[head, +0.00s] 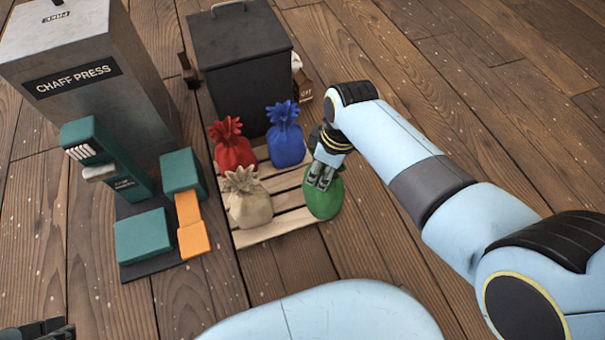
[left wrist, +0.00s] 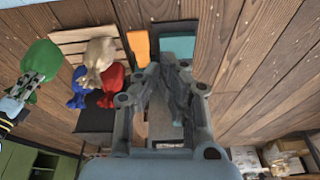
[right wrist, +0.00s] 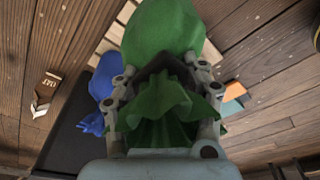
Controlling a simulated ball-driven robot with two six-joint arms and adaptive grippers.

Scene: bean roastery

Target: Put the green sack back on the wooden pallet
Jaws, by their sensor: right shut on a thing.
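The green sack (head: 323,199) is over the front right corner of the wooden pallet (head: 262,231) in the head view. I cannot tell whether it touches the slats. My right gripper (head: 322,172) is shut on the gathered neck of the sack. The right wrist view shows the green sack (right wrist: 160,30) with its ruffled top between the fingers. Red (head: 235,151), blue (head: 285,141) and beige (head: 249,203) sacks stand on the pallet. My left gripper (left wrist: 168,75) looks open and empty, away from the pallet.
A dark lidded bin (head: 240,65) stands behind the pallet. The grey chaff press (head: 85,75) stands at the back left. A teal and orange machine (head: 145,235) is left of the pallet. The wooden floor right of the pallet is clear apart from my arm.

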